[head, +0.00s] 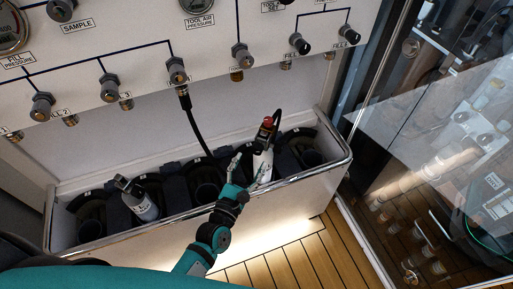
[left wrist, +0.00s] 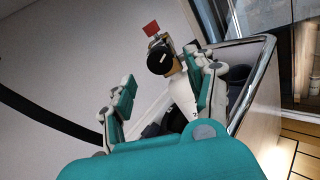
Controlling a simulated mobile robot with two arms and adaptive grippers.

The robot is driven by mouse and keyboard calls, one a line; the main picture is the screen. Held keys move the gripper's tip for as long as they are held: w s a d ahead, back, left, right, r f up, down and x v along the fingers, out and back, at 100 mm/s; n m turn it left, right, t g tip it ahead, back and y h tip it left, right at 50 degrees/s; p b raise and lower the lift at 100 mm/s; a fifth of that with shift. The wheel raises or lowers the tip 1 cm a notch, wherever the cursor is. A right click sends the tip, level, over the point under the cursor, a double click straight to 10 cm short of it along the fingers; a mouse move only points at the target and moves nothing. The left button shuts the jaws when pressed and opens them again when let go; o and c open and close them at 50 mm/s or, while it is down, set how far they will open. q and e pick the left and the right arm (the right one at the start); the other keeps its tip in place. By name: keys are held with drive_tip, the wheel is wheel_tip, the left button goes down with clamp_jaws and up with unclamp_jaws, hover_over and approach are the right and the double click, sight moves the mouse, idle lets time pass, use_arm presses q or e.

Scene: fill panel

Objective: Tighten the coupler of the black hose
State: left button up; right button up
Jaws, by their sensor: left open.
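The black hose (head: 194,122) hangs from a fitting on the white panel and drops behind the bins of the trough. Its coupler (head: 183,91) sits at the top end, just under a panel valve (head: 177,71). I cannot tell how tight it is. A dark curved hose, likely the same one, crosses the left wrist view (left wrist: 48,121) at left. My left gripper (head: 248,171) is open, below and right of the coupler, clear of it. It is close to a white cylinder (head: 262,163), which shows near the right finger in the left wrist view (left wrist: 182,96). My right gripper is not in view.
A metal-rimmed trough (head: 300,179) below the panel holds dark bins and another white cylinder (head: 144,207). The near cylinder has a red-topped valve (head: 268,121) and a short hose. Several valves line the panel. A glass door (head: 440,130) stands at right.

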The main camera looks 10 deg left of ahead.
sight(256, 152)
use_arm(q)
drive_tip(key=w, duration=0.4)
drive_tip(key=w+d, duration=0.1)
drive_tip(key=w, duration=0.1)
drive_tip(key=shift+c, duration=0.3)
clamp_jaws()
